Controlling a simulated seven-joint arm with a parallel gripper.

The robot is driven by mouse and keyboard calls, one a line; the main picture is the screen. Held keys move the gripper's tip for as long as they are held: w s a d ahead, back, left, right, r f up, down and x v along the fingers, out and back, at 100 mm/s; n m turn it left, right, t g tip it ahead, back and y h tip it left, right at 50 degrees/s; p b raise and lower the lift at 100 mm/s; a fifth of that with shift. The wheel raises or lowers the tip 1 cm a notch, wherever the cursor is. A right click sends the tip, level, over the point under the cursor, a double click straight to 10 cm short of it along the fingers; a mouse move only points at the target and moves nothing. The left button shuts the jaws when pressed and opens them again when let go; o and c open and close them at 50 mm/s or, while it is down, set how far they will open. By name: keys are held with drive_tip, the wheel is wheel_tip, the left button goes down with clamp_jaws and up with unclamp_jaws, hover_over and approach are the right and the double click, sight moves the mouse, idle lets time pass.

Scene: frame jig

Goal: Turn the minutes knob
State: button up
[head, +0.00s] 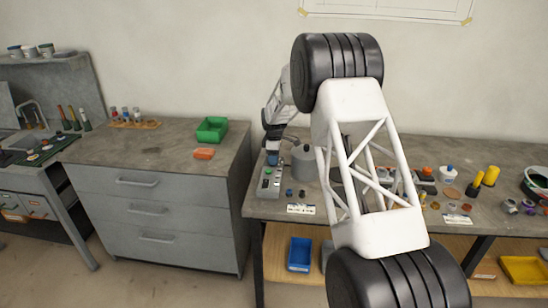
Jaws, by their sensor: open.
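My gripper (272,153) is small in the head view, at the far end of my arm, and hangs over the back left part of the right-hand bench. It is open and its fingers are hard to make out. A grey control box (269,182) with small green and red parts stands below it at the bench's left end. Two small dark knob-like pieces (296,193) sit just right of the box. I cannot tell which part is the minutes knob. No contact between my gripper and the box can be made out.
A grey cylindrical pot (303,162) stands close to the right of my gripper. A white label (300,209) lies at the bench's front edge. My arm hides the bench's middle. A drawer cabinet (150,205) with a green bin (212,130) stands to the left, across a gap.

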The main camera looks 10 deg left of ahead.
drive_tip(key=c, duration=0.9)
drive_tip(key=shift+m, duration=0.3)
drive_tip(key=m, duration=0.8)
drive_tip(key=shift+r+m, duration=0.1)
drive_tip(key=shift+m, duration=0.2)
drive_tip(key=m, duration=0.4)
drive_tip(key=shift+m, duration=2.3)
